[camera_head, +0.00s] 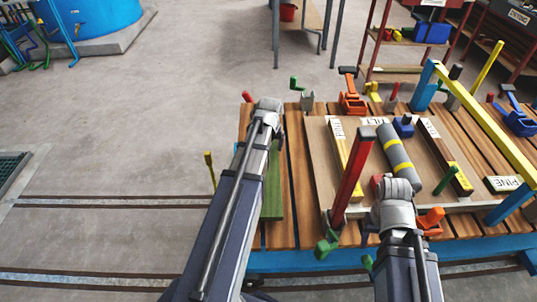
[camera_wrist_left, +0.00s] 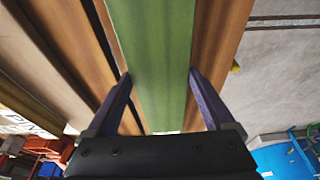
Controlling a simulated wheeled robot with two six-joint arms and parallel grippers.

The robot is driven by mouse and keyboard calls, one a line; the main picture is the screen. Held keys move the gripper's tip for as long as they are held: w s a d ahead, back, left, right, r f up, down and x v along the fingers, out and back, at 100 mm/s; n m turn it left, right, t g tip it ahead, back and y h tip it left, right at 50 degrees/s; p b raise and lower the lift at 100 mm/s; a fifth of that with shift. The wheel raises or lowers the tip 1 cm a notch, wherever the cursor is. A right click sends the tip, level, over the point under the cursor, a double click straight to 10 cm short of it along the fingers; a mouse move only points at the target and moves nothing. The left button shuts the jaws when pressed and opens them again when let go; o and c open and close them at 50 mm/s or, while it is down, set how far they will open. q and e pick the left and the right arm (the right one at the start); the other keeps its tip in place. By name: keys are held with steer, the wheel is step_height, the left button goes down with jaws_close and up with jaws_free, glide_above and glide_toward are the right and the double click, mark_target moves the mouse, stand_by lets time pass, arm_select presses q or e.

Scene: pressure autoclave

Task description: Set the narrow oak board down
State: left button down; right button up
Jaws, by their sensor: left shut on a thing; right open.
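A long green board (camera_wrist_left: 158,40) lies between the two fingers of my left gripper (camera_wrist_left: 160,74), which is shut on it. In the head view the green board (camera_head: 273,190) shows beside my left arm, over the left end of the slatted table; the arm hides part of it. I cannot tell whether it touches the slats. No wood grain marks it as oak.
The slatted table (camera_head: 293,215) carries a panel (camera_head: 322,170) with labelled boards, a red post (camera_head: 352,178) and coloured clamps. A yellow bar (camera_head: 480,118) spans the right side.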

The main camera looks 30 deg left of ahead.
arm_select(q)
step_height(320, 180, down, 3)
steer(key=shift+b, duration=1.15)
arm_select(e)
step_height(320, 180, down, 3)
steer(key=shift+f, duration=0.1)
arm_select(q)
steer(key=shift+r, duration=0.1)
arm_select(e)
steer(key=shift+r, duration=0.2)
steer(key=shift+f, duration=0.1)
arm_select(q)
steer(key=shift+c, duration=1)
jaws_free()
arm_select(e)
steer(key=shift+f, duration=0.1)
arm_select(q)
steer(key=shift+o, duration=1)
steer(key=p+v, duration=1.1)
steer(key=v, duration=0.1)
steer(key=shift+p, duration=0.4)
arm_select(e)
step_height(320, 180, up, 12)
